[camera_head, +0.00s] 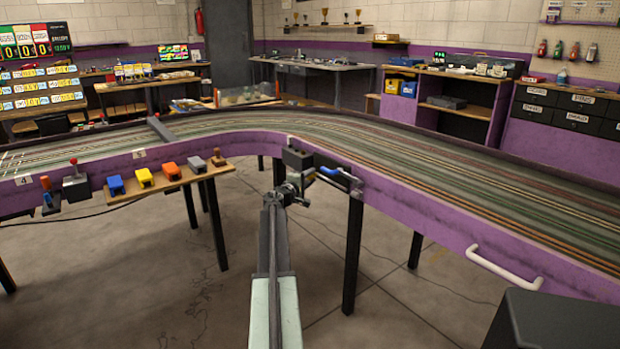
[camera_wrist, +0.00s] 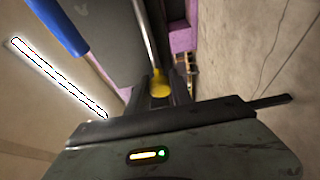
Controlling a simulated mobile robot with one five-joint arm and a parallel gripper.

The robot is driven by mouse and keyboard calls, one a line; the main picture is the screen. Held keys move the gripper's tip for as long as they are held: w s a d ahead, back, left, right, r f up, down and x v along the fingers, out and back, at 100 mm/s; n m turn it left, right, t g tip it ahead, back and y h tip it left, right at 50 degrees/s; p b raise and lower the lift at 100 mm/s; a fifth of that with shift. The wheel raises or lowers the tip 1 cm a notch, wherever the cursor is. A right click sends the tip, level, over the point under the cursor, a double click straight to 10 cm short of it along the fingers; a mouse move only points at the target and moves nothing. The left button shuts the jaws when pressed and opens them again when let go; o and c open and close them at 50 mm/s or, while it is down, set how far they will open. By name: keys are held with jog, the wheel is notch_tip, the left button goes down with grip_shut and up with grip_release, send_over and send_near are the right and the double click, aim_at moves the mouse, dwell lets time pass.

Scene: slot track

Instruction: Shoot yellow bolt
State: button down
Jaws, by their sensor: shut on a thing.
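The yellow bolt's round yellow end (camera_wrist: 160,83) shows in the wrist view, at the lower end of a pale metal rod (camera_wrist: 146,40). My gripper (camera_wrist: 161,97) is shut on this yellow end, with a dark finger on each side of it. In the head view my gripper (camera_head: 302,190) is at the purple side of the slot track, just below a dark box on the rim.
The slot track (camera_head: 450,165) curves across the view on dark legs. A small shelf with coloured controllers (camera_head: 145,177) juts out at the left. A white bar handle (camera_head: 505,268) sticks out from the track side at the right. Open floor (camera_head: 150,285) lies below.

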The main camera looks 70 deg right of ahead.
dwell(0.3)
jog(key=s+a, duration=0.2)
jog(key=s, duration=0.1)
jog(key=s+a, duration=0.1)
jog(key=s, duration=0.1)
jog(key=shift+a, duration=0.15)
jog(key=c, duration=1.1)
grip_release()
jog(key=shift+c, duration=0.2)
send_near(324, 179)
jog(key=shift+w+a, duration=0.15)
jog(key=shift+a, duration=0.35)
